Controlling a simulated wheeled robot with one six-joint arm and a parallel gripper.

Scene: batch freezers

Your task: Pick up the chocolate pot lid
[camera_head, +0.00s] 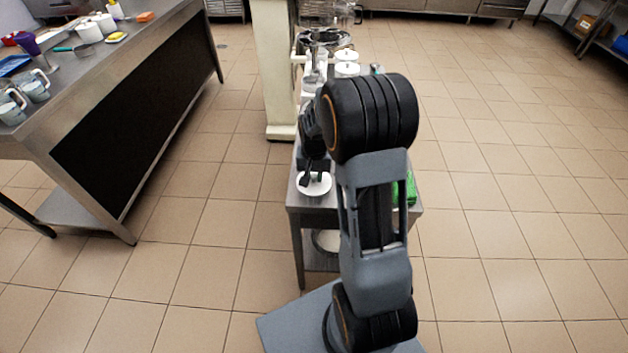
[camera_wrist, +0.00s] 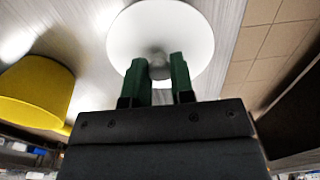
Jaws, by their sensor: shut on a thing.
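A round white lid (camera_wrist: 190,32) is in the wrist view, over a metal surface, with a small grey knob at its middle. My gripper (camera_wrist: 158,72) has its two green-tipped fingers on either side of the knob and is shut on it. In the head view the white lid (camera_head: 313,188) shows near the front left corner of the narrow metal table, with my gripper (camera_head: 312,178) directly above it. I cannot tell whether the lid touches the tabletop. My arm hides much of the table.
A yellow container (camera_wrist: 36,92) is left of the lid in the wrist view. White lidded pots (camera_head: 347,62) stand farther back on the table. A green object (camera_head: 410,188) lies at its right edge. A larger counter (camera_head: 120,80) stands left; the floor right is clear.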

